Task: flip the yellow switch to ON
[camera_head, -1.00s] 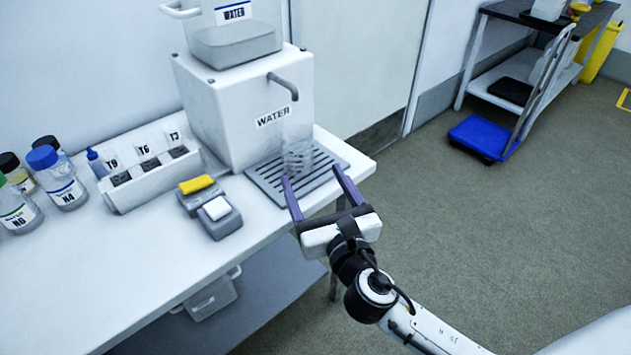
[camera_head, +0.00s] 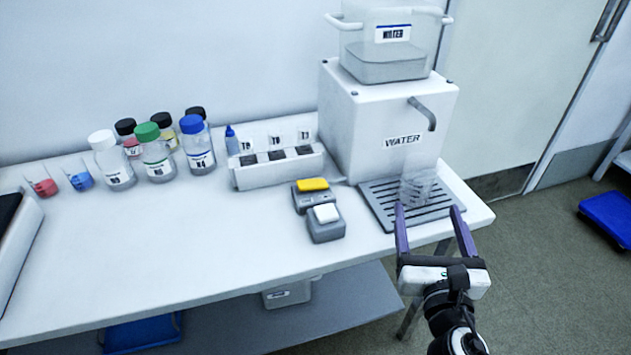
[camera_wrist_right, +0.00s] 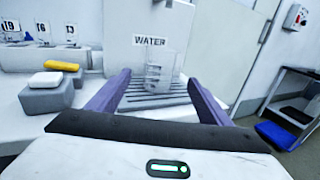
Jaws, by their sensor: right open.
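The yellow switch (camera_head: 312,185) is a yellow rocker on a small grey box, just left of the water dispenser; it also shows in the right wrist view (camera_wrist_right: 62,66). Which way it is tipped is too small to tell. A white switch (camera_head: 326,213) on a second grey box stands in front of it. My right gripper (camera_head: 431,207) is open, at the front edge of the drip tray, to the right of the switches. A clear beaker (camera_head: 417,187) stands on the tray just beyond its fingertips, apart from them. My left gripper is not in view.
The water dispenser (camera_head: 385,130) with its spout stands behind the drip tray (camera_head: 378,203). A labelled rack (camera_head: 275,170) is left of it. Several capped bottles (camera_head: 156,155) and two small beakers stand further left. The table (camera_head: 190,240) is clear in front of the bottles.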

